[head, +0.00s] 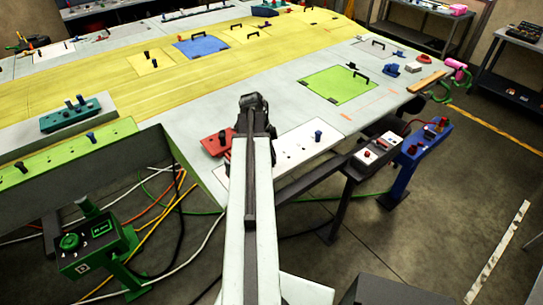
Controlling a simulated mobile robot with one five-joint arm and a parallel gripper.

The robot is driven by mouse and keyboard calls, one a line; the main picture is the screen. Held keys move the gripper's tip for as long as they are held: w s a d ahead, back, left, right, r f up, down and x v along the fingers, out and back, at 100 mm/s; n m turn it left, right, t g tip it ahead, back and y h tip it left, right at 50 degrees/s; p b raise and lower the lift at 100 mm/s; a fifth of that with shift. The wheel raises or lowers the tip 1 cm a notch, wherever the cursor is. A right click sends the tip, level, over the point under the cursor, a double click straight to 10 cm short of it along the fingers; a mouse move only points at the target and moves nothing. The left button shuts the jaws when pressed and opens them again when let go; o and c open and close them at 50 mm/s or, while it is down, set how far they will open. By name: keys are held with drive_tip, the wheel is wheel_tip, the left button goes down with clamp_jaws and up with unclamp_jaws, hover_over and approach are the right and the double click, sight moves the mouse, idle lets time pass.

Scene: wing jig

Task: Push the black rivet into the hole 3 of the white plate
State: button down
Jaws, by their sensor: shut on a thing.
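The white plate (297,145) lies on the near edge of the grey table, just right of my arm, with a row of small dark holes. A dark blue rivet (318,135) stands upright in its right part. My gripper (253,106) is at the far end of my arm, over the table by the plate's left end. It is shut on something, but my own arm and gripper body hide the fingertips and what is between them. I cannot make out a black rivet at the plate, and I cannot tell which hole is hole 3.
A red block (212,145) sits close left of my gripper. A green plate with a black handle (338,86) lies farther right. A green strip (75,155) with rivets is at left. Red-button boxes (378,150) stand off the table's right edge. Grey table beyond the plate is clear.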

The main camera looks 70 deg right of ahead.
drive_tip(key=shift+f, duration=0.15)
drive_tip(key=shift+f+b, duration=1.25)
drive_tip(key=shift+b, duration=0.1)
drive_tip(key=c, duration=1.1)
unclamp_jaws()
drive_tip(key=shift+r, duration=0.2)
drive_tip(key=p+v, duration=0.7)
drive_tip(key=shift+w+r+p, duration=0.15)
drive_tip(key=shift+r+p, duration=0.05)
drive_tip(key=shift+p, duration=0.1)
